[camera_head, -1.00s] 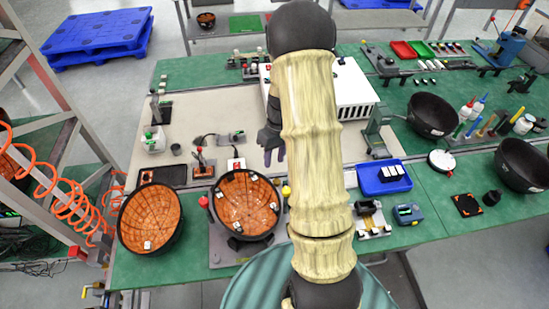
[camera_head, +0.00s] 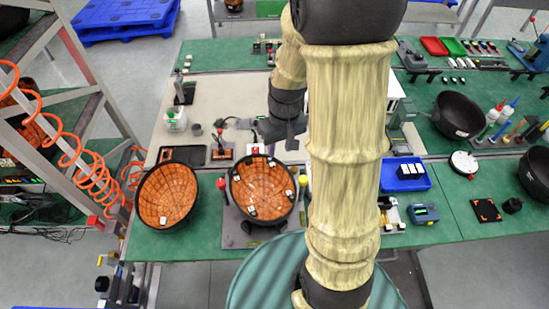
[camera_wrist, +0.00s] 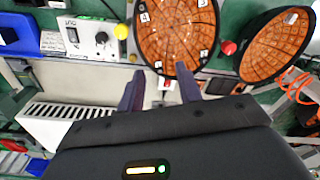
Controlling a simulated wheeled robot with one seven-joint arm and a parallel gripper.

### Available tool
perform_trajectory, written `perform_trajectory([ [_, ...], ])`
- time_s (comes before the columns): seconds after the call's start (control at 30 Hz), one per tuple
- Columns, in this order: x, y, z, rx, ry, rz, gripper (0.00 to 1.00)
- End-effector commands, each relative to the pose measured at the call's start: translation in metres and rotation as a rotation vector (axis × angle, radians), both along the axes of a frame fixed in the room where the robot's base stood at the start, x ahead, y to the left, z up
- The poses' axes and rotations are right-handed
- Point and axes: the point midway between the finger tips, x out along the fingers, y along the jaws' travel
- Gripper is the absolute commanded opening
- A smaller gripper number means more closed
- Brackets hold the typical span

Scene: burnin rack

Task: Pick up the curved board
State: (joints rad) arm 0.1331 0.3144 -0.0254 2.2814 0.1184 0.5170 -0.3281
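Two bowl-shaped boards with orange, grid-lined insides and black rims are in view. One curved board (camera_head: 263,185) sits in a fixture (camera_head: 232,228) at the table's front edge, with several small white pieces inside. The other curved board (camera_head: 167,196) lies tilted on the green mat to its left. Both show in the wrist view, the fixtured board (camera_wrist: 178,38) at top centre and the other (camera_wrist: 277,48) at top right. My gripper (camera_head: 283,132) is above the table, behind the fixtured board. In the wrist view its purple fingers (camera_wrist: 158,92) are apart with nothing between them.
A blue tray (camera_head: 412,183) stands right of my arm. Black bowls (camera_head: 460,114) are farther right. A metal rack (camera_head: 75,110) with orange coiled hoses (camera_head: 105,178) borders the table's left. A red knob (camera_head: 221,183) stands between the two boards.

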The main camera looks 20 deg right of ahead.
Motion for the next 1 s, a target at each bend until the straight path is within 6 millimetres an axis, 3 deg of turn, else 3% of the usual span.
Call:
perform_trajectory([
  [0.13, -0.033, 0.026, 0.026, -0.029, -0.093, -0.029, 0.35],
  [0.33, -0.063, 0.043, 0.041, -0.036, -0.18, -0.066, 0.35],
  [0.63, -0.067, 0.045, 0.043, -0.036, -0.191, -0.074, 0.35],
  [0.7, -0.067, 0.045, 0.04, -0.035, -0.191, -0.074, 0.21],
  [0.8, -0.067, 0.045, 0.031, -0.035, -0.191, -0.074, 0.2],
  [1.0, -0.066, 0.045, 0.034, -0.035, -0.19, -0.074, 0.2],
])
